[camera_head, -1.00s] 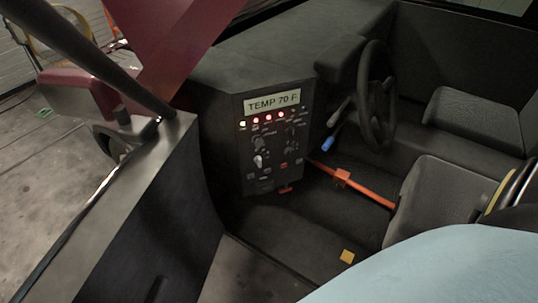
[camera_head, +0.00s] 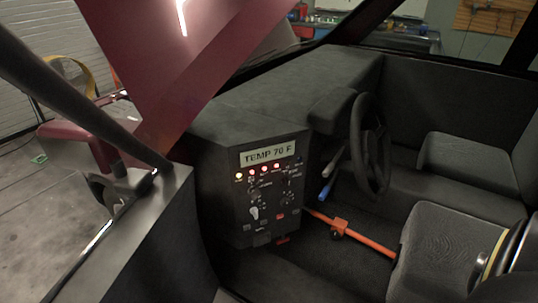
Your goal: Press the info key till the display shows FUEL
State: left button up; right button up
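The display (camera_head: 267,154) at the top of the dashboard panel reads "TEMP 70 F". Below it on the control panel (camera_head: 268,195) is a row of lit lamps, one yellowish and several red, then knobs, a pale lever and small keys. The key labels are too small to read, so I cannot tell which key is the info key.
A steering wheel (camera_head: 369,145) stands right of the panel. An orange bar (camera_head: 350,233) runs from below the panel toward the seat (camera_head: 452,248). The open door (camera_head: 120,245) fills the lower left. Workshop shelves show behind.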

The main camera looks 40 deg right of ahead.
jog(key=shift+c, duration=0.4)
grip_shut()
dwell(1.3)
